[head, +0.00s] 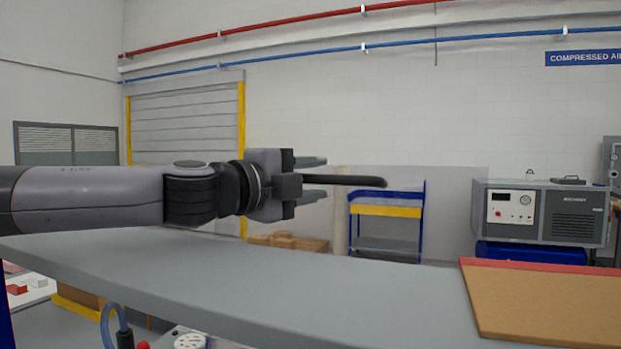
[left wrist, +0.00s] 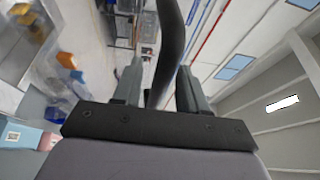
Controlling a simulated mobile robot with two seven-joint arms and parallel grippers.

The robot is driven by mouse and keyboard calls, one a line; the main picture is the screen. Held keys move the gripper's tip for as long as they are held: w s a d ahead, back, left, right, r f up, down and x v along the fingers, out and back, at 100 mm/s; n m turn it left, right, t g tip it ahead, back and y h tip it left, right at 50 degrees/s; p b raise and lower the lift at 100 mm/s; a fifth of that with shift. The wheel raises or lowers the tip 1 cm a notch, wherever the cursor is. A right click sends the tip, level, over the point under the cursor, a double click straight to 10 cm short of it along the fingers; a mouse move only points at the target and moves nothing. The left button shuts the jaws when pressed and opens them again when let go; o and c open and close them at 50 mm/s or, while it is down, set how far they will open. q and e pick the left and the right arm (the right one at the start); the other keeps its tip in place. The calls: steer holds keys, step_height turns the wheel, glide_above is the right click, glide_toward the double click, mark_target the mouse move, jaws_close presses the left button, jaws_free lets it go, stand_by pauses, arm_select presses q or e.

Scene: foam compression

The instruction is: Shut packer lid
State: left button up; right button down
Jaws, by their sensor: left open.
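My left gripper (head: 320,178) reaches in from the left above a long grey slab (head: 230,283), with its two fingers apart. A black curved bar (head: 350,180) runs out rightward from between the fingers. In the left wrist view the open gripper (left wrist: 160,72) has the same dark bar (left wrist: 171,45) passing between its fingers. I cannot tell whether they touch it or what the bar is fixed to. I cannot tell whether the slab is the packer lid; no lid shows clearly. My right gripper is not in view.
A brown board (head: 550,305) with a red edge is at the right front. A gauge (head: 190,341) and a blue hose (head: 107,325) show below the slab. A blue shelf cart (head: 387,225) and a grey machine (head: 540,212) stand behind. The slab's visible top is clear.

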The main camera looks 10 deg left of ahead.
mark_target(320, 188)
arm_select(q)
jaws_close()
steer(key=shift+w, duration=0.35)
steer(key=shift+g+y, duration=0.3)
steer(key=shift+g, duration=0.1)
steer(key=w, duration=0.2)
steer(key=w+d+f, duration=0.1)
steer(key=w, duration=0.1)
steer(key=w+f, duration=0.1)
steer(key=w, duration=0.1)
steer(key=shift+d, duration=0.35)
steer(key=w, duration=0.3)
steer(key=w+f, duration=0.1)
steer(key=w, duration=0.1)
steer(key=shift+d+f, duration=0.1)
steer(key=shift+d, duration=0.3)
jaws_free()
steer(key=shift+w, duration=0.1)
